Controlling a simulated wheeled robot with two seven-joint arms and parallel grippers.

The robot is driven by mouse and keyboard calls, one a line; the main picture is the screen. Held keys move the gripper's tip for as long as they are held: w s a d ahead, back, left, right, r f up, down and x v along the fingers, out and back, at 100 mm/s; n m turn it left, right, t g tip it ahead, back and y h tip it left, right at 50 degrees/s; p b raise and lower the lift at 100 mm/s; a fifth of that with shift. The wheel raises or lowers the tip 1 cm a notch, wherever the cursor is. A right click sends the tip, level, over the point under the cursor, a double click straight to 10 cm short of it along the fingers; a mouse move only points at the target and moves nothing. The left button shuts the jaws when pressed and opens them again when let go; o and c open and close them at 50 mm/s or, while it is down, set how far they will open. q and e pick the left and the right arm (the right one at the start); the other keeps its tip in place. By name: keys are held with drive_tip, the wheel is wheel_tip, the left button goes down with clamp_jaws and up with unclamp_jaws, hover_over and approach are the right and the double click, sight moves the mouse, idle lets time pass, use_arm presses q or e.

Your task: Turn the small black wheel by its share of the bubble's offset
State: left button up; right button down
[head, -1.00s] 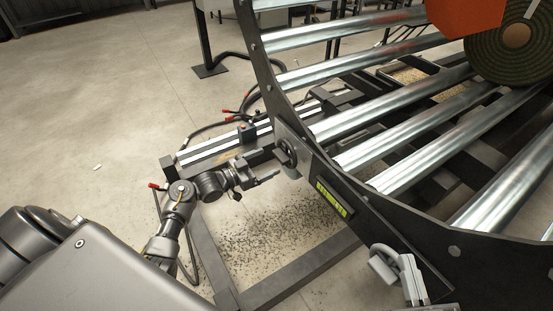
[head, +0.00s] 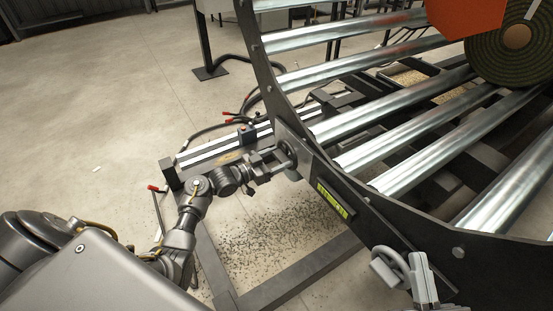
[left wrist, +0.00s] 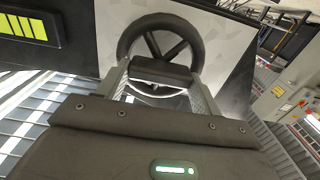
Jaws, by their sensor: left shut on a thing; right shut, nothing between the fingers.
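The small black wheel (head: 289,152) is on the dark side plate of the roller frame. In the left wrist view the black wheel (left wrist: 172,24) has a round rim and spokes. My left gripper (head: 272,163) is shut on the wheel's near rim. In the left wrist view its fingers (left wrist: 163,82) stand on both sides of the rim's lower part. A yellow-green strip with dark marks (head: 331,199) is beside the wheel; I cannot make out a bubble. My right gripper (head: 416,262) is shut and empty at bottom right, close to a grey ring-shaped part (head: 386,264).
Shiny rollers (head: 400,140) run across the frame, with a turf roll (head: 513,40) and an orange plate (head: 465,14) at top right. A black base beam (head: 300,272) lies on the floor amid dark crumbs. Open concrete floor (head: 110,110) is at the left.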

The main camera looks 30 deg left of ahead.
use_arm(q)
drive_tip(key=shift+c, duration=0.5)
